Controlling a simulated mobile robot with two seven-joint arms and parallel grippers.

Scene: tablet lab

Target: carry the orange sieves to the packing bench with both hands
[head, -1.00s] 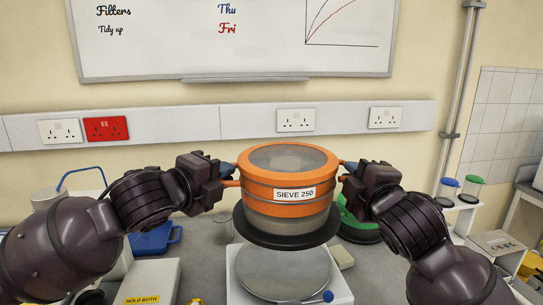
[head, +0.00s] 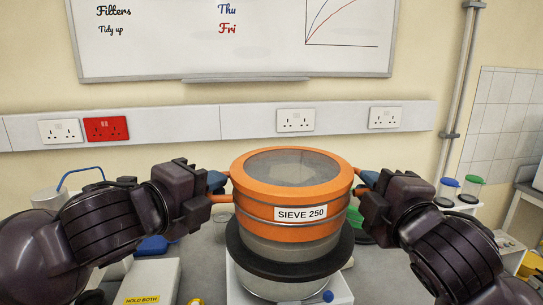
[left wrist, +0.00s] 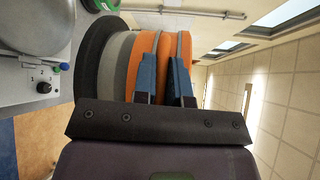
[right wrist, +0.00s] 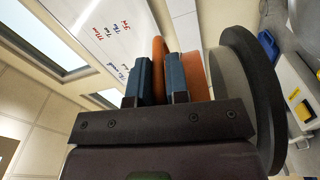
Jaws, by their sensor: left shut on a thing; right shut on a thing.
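The orange sieve stack (head: 292,190) is upright in the middle of the head view, with a mesh top, a "SIEVE 250" label, a grey lower section and a wide black base. My left gripper (head: 221,188) is shut on its left side handle, and my right gripper (head: 362,184) is shut on its right side handle. Both hold the stack raised over the worktop. In the left wrist view the blue fingers (left wrist: 163,80) close on an orange part. The right wrist view shows blue fingers (right wrist: 162,80) at the other side. I cannot pick out the packing bench.
A white machine (head: 338,290) with a round metal plate stands beneath the stack, mostly hidden by it. A "HOLD BOTH" box (head: 150,285) is at the lower left. A blue-lidded jar (head: 447,190) and a green-lidded jar (head: 470,188) stand at the right. The wall behind carries sockets.

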